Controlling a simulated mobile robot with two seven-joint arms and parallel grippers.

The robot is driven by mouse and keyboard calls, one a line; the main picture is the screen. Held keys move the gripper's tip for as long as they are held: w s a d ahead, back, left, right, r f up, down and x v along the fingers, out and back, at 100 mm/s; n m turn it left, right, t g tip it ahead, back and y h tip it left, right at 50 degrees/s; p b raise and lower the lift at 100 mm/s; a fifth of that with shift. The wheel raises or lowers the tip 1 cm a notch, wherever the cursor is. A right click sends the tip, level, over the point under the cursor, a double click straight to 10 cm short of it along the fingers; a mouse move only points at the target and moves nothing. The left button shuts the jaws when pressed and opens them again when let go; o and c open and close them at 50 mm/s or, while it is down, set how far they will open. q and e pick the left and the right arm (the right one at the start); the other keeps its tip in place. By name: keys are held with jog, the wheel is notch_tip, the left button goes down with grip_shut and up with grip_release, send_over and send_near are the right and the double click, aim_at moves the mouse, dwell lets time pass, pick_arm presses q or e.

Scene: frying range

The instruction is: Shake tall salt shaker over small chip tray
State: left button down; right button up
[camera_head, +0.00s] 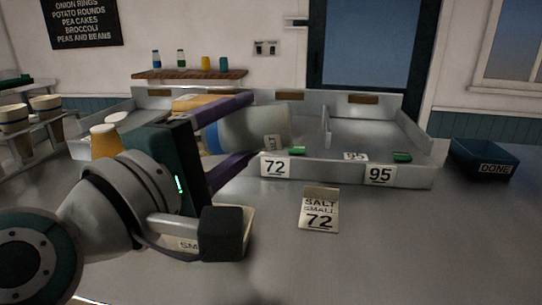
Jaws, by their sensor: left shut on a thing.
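My left gripper (242,130) comes in from the left, its two purple fingers shut on a pale grey cylinder, the salt shaker (262,124). The shaker lies roughly on its side between the fingers, with a blue part at its left end and a small label at its right. The small chip tray (247,222) sits on the counter below the gripper. My gripper body hides most of it, and only a rim and part of an "SM" label show. Whether the shaker is right above it, I cannot tell. My right gripper is not in view.
A sign reading "SALT SMALL 72" (319,210) stands on the counter. Behind is a metal bin (330,171) marked 72 and 95, with a green item (402,156). A blue DONE tray (485,165) is at right. Cups (45,108) stand at left. The front right counter is clear.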

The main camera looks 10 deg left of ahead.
pick_arm(q)
jog(key=n+b, duration=0.1)
jog(key=n+t+b, duration=0.1)
jog(key=n, duration=0.1)
jog(key=shift+f+n+t+b, duration=0.3)
jog(key=shift+f+b, duration=0.05)
jog(key=shift+b, duration=0.05)
jog(key=shift+r+n+b, duration=0.2)
jog(key=shift+n+b, duration=0.15)
jog(key=shift+n, duration=0.25)
notch_tip(320, 180, up, 3)
jog(key=shift+a+n+t, duration=0.1)
jog(key=shift+n+t, duration=0.2)
jog(key=shift+r, duration=0.25)
jog(key=f, duration=0.3)
jog(key=shift+w+d, duration=0.1)
jog(key=shift+d, duration=0.1)
jog(key=shift+a+f, duration=0.15)
jog(key=shift+f, duration=0.1)
notch_tip(320, 180, up, 4)
jog(key=shift+f, duration=0.15)
notch_tip(320, 180, down, 4)
